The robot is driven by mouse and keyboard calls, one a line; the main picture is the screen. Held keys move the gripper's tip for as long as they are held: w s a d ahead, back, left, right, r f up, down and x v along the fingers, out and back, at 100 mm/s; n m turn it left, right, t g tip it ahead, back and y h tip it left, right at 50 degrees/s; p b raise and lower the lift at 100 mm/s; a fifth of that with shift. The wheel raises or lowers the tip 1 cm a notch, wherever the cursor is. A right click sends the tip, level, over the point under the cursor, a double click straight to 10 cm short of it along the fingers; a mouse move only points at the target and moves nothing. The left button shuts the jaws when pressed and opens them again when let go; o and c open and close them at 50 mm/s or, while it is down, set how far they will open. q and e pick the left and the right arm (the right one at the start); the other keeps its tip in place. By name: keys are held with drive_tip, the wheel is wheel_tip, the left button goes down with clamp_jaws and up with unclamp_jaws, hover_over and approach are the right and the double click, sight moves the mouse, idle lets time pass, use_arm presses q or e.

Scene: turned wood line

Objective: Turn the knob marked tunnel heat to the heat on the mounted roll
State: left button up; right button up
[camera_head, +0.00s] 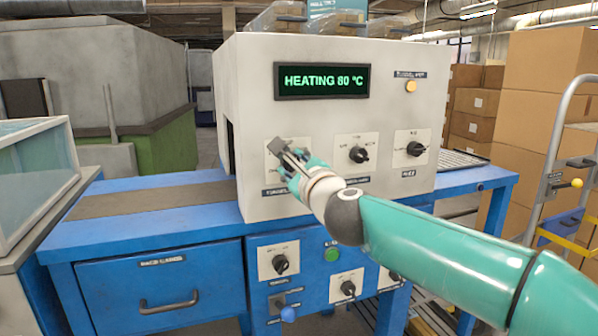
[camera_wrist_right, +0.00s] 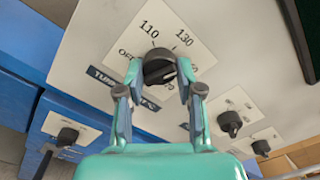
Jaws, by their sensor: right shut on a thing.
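The knob (camera_wrist_right: 158,67) is black and sits on a white dial plate (camera_wrist_right: 148,32) with 110, 130 and other partly hidden marks. Its dark label (camera_wrist_right: 100,75) starts with "TU"; the rest is covered. My right gripper (camera_head: 288,152) is at the left dial on the cream machine front; it also shows in the wrist view (camera_wrist_right: 161,72), shut with a fingertip on each side of the knob. Which mark the knob points to is unclear. The display (camera_head: 322,81) reads "HEATING 80 °C". I cannot make out a mounted roll or its heat. My left gripper is out of view.
Two more knobs (camera_head: 358,154) (camera_head: 415,148) sit to the right on the same panel, under an amber lamp (camera_head: 411,87). Below are a green button (camera_head: 331,254), lower knobs (camera_head: 280,264) and a blue drawer (camera_head: 160,285). Cardboard boxes (camera_head: 545,85) stand at right.

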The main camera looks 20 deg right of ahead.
drive_tip(key=m, duration=0.2)
drive_tip(key=f+m+b, duration=0.1)
drive_tip(key=m, duration=0.1)
drive_tip(key=shift+m, duration=0.3)
drive_tip(key=shift+a+m+b, duration=0.1)
drive_tip(key=shift+m+b, duration=0.5)
drive_tip(key=shift+m, duration=1)
drive_tip(key=o, duration=1.2)
drive_tip(key=shift+w+r, duration=0.1)
drive_tip(key=shift+r, duration=0.05)
drive_tip(key=shift+c, duration=0.2)
drive_tip(key=shift+r, duration=0.1)
